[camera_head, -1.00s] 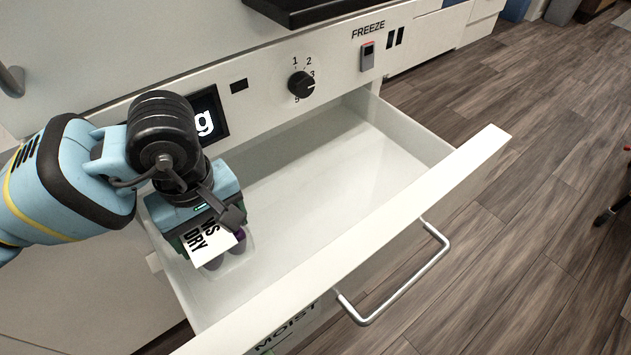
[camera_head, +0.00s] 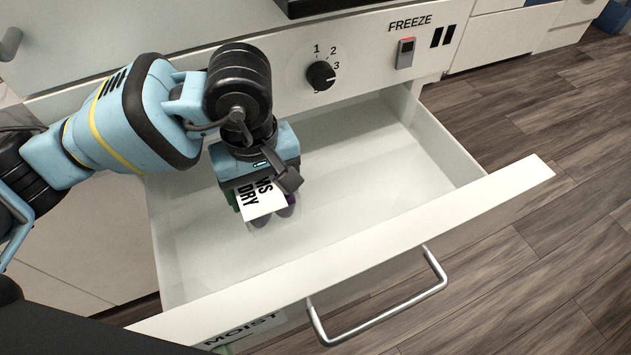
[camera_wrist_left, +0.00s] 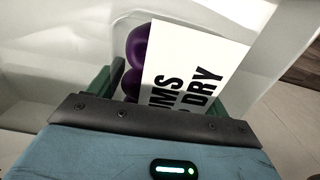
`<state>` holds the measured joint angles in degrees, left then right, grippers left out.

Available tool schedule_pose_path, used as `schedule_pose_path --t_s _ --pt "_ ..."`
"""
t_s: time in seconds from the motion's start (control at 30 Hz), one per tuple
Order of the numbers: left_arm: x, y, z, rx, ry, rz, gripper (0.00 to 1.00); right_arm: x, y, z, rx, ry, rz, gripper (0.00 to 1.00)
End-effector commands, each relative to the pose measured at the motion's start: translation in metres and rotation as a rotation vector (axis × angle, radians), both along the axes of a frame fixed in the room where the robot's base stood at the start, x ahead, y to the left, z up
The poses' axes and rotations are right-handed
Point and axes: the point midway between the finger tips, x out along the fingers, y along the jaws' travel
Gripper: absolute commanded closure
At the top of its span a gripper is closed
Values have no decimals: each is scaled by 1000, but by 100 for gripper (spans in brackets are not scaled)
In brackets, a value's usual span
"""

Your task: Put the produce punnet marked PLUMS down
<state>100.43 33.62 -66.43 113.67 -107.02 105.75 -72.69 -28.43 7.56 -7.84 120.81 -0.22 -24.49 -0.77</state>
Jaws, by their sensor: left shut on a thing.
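The punnet (camera_head: 286,212) is clear, with dark purple plums and a white card whose visible letters end in "MS" above "DRY". My left gripper (camera_head: 262,193) is shut on it and holds it over the left part of the open drawer (camera_head: 370,150). In the left wrist view the plums (camera_wrist_left: 137,45) and the card (camera_wrist_left: 200,65) show just beyond the gripper (camera_wrist_left: 155,90), between its green fingers. The gripper hides much of the punnet. I cannot tell whether its base touches the drawer floor. My right gripper is not in view.
The drawer is otherwise empty, with free floor to the right of the punnet. Its front panel (camera_head: 400,245) bears a metal handle (camera_head: 385,315) and a label reading "MOIST" (camera_head: 240,330). Above the drawer are a black dial (camera_head: 321,75) and a "FREEZE" switch (camera_head: 405,53).

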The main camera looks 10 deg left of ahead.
Motion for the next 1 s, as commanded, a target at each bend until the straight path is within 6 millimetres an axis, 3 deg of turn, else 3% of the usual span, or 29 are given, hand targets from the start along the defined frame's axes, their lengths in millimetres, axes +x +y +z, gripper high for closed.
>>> schedule_pose_path --t_s 0.23,0.5,0.77,1.0 --pt "0 0 -7 0 0 1 56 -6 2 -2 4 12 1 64" --pt "0 0 -46 -1 1 1 56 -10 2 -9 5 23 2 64" --pt "0 0 -54 0 0 0 56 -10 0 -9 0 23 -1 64" --pt "0 0 -87 1 3 1 56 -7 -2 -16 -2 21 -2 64"
